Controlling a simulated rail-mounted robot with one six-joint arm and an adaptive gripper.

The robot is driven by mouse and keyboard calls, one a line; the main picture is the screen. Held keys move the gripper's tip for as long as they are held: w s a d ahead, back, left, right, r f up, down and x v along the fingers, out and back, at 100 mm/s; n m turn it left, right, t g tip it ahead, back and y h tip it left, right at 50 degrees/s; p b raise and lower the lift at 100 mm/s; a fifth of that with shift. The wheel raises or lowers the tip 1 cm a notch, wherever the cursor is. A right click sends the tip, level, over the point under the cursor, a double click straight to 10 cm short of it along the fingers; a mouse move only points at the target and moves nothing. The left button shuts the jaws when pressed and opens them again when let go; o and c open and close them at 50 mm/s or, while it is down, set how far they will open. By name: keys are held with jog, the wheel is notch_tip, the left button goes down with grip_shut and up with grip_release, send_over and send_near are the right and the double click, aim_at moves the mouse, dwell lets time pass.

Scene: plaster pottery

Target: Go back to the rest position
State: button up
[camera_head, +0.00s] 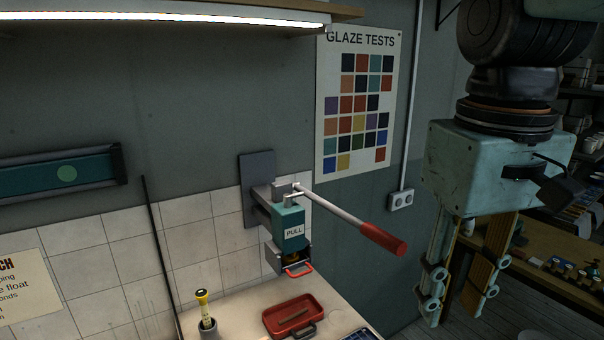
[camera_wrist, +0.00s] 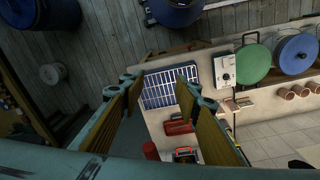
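My gripper (camera_head: 450,312) hangs at the right of the head view, fingers pointing down. Its two fingers are spread apart with nothing between them. It is to the right of the wall-mounted lever press (camera_head: 291,229), clear of its red handle (camera_head: 383,239). In the wrist view the open fingers (camera_wrist: 160,92) frame a blue gridded panel (camera_wrist: 168,88) on the worktop below, with a visible gap to it.
A red tray (camera_head: 293,316) and a yellow-topped tool in a cup (camera_head: 208,327) stand on the worktop under the press. A bench with small jars (camera_head: 560,268) is behind the gripper. Green (camera_wrist: 253,63) and blue (camera_wrist: 296,54) round lids show in the wrist view.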

jog(key=s+f+m+t+b, duration=0.1)
jog(key=s+f+t+b, duration=0.2)
jog(key=s+f+b, duration=0.2)
jog(key=shift+s+d+f+m, duration=0.4)
jog(key=shift+s+f, duration=0.85)
jog(key=shift+s, duration=0.4)
